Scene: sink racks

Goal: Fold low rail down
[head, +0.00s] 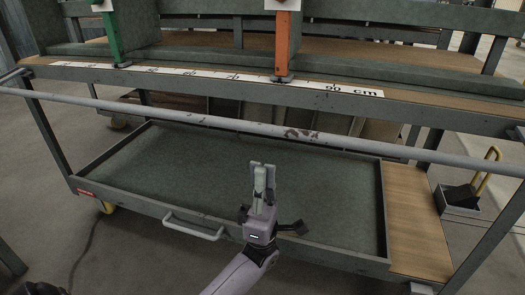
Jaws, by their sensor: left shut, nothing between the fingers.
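A long grey rail (240,127) runs across the front of the metal rack, below the upper shelf. It is worn at places and stands raised above the lower tray. My left gripper (263,168) is shut and empty, pointing away from me over the front part of the lower tray (225,165). In the picture its fingertips are just below the rail, with a visible gap. I cannot tell their depth relative to the rail. My right gripper is not in view.
The upper shelf carries a measuring strip (190,73), a green post (110,35) and an orange post (282,45). A grey handle (193,228) sticks out from the tray's front edge. A wooden panel (410,215) lies at the tray's right. The tray looks empty.

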